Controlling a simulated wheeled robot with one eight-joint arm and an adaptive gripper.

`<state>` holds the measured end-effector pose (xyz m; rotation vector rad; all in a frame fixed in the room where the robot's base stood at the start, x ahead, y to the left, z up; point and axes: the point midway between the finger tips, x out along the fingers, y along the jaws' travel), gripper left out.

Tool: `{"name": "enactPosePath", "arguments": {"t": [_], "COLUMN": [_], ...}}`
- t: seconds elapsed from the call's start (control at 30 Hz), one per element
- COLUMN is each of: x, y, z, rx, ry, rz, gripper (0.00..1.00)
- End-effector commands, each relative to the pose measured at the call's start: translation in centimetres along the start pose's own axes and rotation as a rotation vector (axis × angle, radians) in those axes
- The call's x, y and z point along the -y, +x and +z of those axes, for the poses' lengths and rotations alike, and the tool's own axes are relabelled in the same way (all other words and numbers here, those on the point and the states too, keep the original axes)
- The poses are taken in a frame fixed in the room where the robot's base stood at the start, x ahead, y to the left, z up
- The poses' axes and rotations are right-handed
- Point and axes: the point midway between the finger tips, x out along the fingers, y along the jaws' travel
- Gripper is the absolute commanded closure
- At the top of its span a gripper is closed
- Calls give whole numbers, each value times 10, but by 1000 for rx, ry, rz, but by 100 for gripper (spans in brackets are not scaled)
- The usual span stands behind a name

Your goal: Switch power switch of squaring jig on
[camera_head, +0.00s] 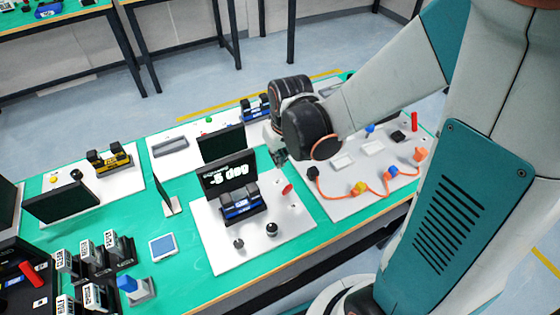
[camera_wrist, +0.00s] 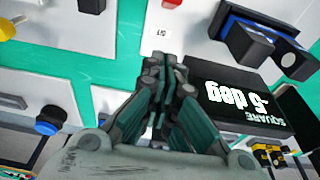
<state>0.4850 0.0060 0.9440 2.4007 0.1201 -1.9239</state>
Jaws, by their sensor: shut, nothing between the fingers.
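The squaring jig (camera_head: 241,208) is a blue and black fixture on a white board (camera_head: 225,255) in the middle of the table. Its black display (camera_head: 229,176) stands behind it; in the wrist view the display (camera_wrist: 240,100) reads "SQUARE -5 deg". A red piece (camera_head: 287,189) and two dark knobs, one of them at the front (camera_head: 271,229), sit on the same board. My gripper (camera_head: 279,157) is behind and right of the display. In the wrist view my gripper (camera_wrist: 165,62) is shut and empty, its tips near a small white label (camera_wrist: 161,31). I cannot make out the power switch; the fingers may cover it.
The right board (camera_head: 345,208) carries an orange cable with coloured plugs. Another dark screen (camera_head: 222,145) stands behind the display. Bare green table (camera_head: 195,255) lies left of the jig board.

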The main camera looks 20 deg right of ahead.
Motion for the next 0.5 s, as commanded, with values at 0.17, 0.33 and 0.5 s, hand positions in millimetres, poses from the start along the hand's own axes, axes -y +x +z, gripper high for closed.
{"name": "enactPosePath", "arguments": {"t": [0.17, 0.33, 0.5], "x": [0, 0, 0], "y": [-32, -57, -72], "z": [16, 30, 38], "rx": [0, 0, 0], "ry": [1, 0, 0], "rz": [0, 0, 0], "gripper": [100, 100, 100]}}
